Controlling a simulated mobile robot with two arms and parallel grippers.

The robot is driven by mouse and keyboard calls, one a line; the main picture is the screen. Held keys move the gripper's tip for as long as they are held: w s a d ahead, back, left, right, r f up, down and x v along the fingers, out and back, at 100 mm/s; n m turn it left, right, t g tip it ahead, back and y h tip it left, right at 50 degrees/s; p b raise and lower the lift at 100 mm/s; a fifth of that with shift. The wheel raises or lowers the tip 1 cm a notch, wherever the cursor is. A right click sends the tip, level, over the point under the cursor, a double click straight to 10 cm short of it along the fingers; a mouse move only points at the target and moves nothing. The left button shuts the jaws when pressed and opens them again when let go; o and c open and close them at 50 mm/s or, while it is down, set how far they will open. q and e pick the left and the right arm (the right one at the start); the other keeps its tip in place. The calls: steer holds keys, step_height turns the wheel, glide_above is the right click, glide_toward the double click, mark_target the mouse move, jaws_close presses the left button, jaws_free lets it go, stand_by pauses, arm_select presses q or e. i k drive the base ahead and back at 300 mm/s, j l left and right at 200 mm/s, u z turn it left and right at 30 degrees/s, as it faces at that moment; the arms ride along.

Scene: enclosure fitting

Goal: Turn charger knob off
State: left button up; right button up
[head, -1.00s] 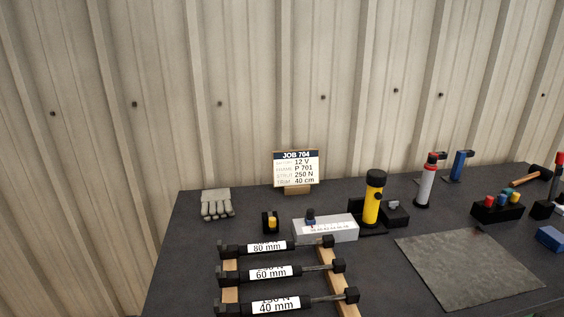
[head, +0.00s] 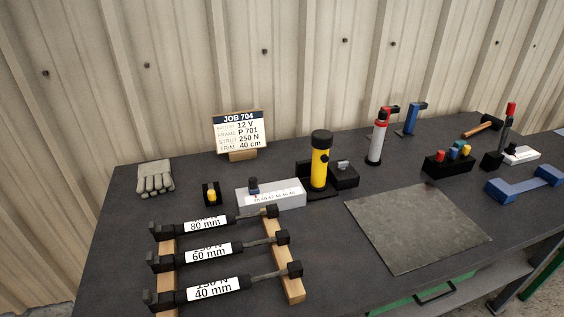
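No part is clearly marked as the charger. A black unit (head: 345,178) with a small grey knob-like piece (head: 343,165) on top stands on the bench, right of a yellow and black cylinder (head: 320,165) and close against its dark base. The knob-like piece is too small to tell its setting. Left of the cylinder, a long light-grey block (head: 285,195) with a number scale carries a dark blue knob-like piece (head: 253,186). Neither of my grippers is in the head view.
Three labelled struts (head: 210,252) lie on wooden rails at the front left. A grey mat (head: 418,227) lies bare at right. A blue bracket (head: 524,184) is farther right.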

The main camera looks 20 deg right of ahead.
mark_target(341, 166)
steer(key=i+z, duration=0.2)
steer(key=z, duration=0.8)
